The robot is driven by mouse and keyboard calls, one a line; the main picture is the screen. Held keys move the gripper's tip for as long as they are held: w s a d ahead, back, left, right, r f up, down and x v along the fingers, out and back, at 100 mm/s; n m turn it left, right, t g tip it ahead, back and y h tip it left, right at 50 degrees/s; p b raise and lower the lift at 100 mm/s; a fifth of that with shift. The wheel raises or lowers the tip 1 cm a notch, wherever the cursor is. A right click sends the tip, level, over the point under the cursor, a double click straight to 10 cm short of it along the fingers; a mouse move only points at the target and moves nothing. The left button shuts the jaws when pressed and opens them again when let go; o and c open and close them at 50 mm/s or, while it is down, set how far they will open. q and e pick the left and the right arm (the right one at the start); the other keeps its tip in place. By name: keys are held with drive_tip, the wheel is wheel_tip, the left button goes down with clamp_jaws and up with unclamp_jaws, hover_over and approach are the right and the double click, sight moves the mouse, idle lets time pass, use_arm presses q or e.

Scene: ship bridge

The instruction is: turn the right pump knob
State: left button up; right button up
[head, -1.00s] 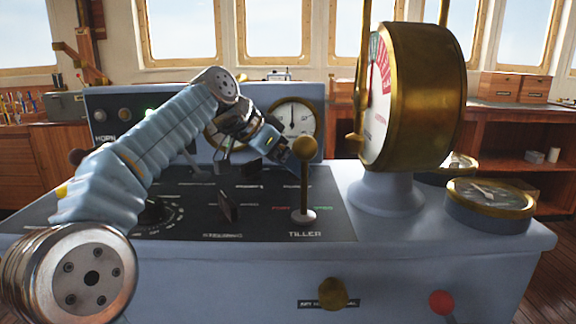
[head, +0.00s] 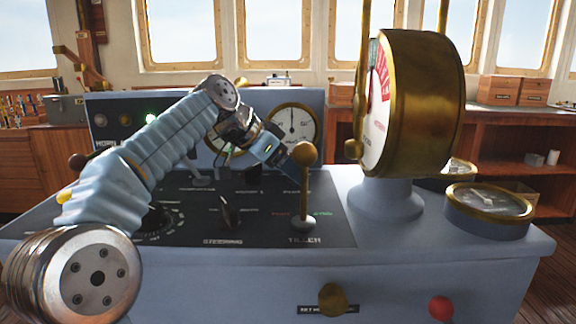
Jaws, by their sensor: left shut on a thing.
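My left arm reaches from the left across the dark top panel of the console. Its gripper (head: 284,161) points down to the right, just behind and left of the brass tiller ball (head: 305,153). It is shut at the place of the right pump knob, above the right-hand label of the upper row. The knob itself is hidden behind the gripper and the tiller ball. Another dark knob (head: 251,175) stands free just left of the gripper. My right gripper is not in view.
The tiller lever (head: 304,195) stands upright close in front of the gripper. A dark steering knob (head: 229,211) is nearer the front. A big brass telegraph (head: 420,100) rises on the right. Round gauges (head: 293,124) sit on the panel behind.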

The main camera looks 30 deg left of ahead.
use_arm(q)
drive_tip(key=shift+w+a+r+m+g+h+p, duration=0.1)
drive_tip(key=shift+a+r+m+g+h+p, duration=0.15)
drive_tip(key=shift+m+h+p, duration=0.35)
drive_tip(key=shift+w+f+m+g+p, duration=0.1)
drive_tip(key=shift+f+m+g+p, duration=0.05)
drive_tip(key=shift+m+g+p, duration=0.4)
drive_tip(key=shift+w+a+f+m+g+h, duration=0.1)
drive_tip(key=shift+m+g+h, duration=0.3)
drive_tip(key=shift+m, duration=0.4)
drive_tip(key=shift+w+m+g+h, duration=0.1)
drive_tip(key=shift+m+g+h, duration=0.1)
drive_tip(key=shift+m+h, duration=0.45)
drive_tip(key=o, duration=1.1)
drive_tip(key=shift+c, duration=0.2)
